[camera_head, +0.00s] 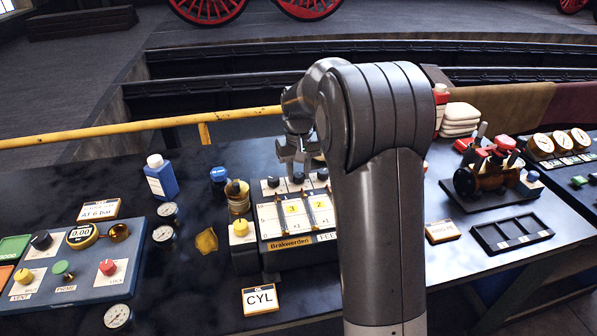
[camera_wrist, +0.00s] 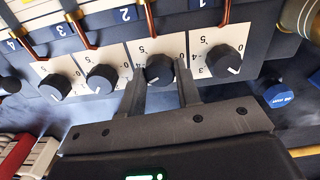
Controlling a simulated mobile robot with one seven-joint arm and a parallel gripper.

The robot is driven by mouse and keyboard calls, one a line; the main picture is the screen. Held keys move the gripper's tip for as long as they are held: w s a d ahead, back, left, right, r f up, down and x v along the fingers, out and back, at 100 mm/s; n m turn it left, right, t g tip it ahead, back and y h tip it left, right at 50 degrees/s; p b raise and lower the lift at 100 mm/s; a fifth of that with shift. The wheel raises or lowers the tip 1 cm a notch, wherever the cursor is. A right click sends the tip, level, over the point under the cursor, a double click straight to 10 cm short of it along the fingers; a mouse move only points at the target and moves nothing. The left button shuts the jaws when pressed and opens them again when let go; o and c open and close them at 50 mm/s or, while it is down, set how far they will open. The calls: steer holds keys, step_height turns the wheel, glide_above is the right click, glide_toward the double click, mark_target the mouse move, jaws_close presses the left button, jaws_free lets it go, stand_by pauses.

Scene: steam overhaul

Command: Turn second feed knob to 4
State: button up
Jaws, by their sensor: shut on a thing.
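The feed unit (camera_head: 290,243) stands on the bench, with a row of black feed knobs along its back edge. In the wrist view it appears inverted, with lane numbers 1, 2 and 3 running right to left. My gripper (camera_wrist: 161,82) is shut on the second feed knob (camera_wrist: 160,68), one finger on each side. A white pointer mark shows on that knob's lower left; the number it meets is hidden. The first feed knob (camera_wrist: 224,62) is just right of my fingers. The third (camera_wrist: 102,79) and fourth (camera_wrist: 54,87) are to the left. In the head view my gripper (camera_head: 297,170) is over the unit's back edge.
A brass cylinder (camera_head: 238,198) and yellow knob (camera_head: 240,228) stand left of the unit. A blue bottle (camera_head: 161,178) and blue round cap (camera_head: 218,174) are behind left. A CYL sign (camera_head: 260,298) stands in front. My arm hides the unit's right side.

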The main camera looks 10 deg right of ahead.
mark_target(299, 175)
steer(key=m, duration=0.4)
steer(key=shift+m, duration=0.4)
stand_by(0.4)
steer(key=o, duration=1)
steer(key=shift+c, duration=0.2)
step_height(299, 175, up, 11)
steer(key=shift+f, duration=0.1)
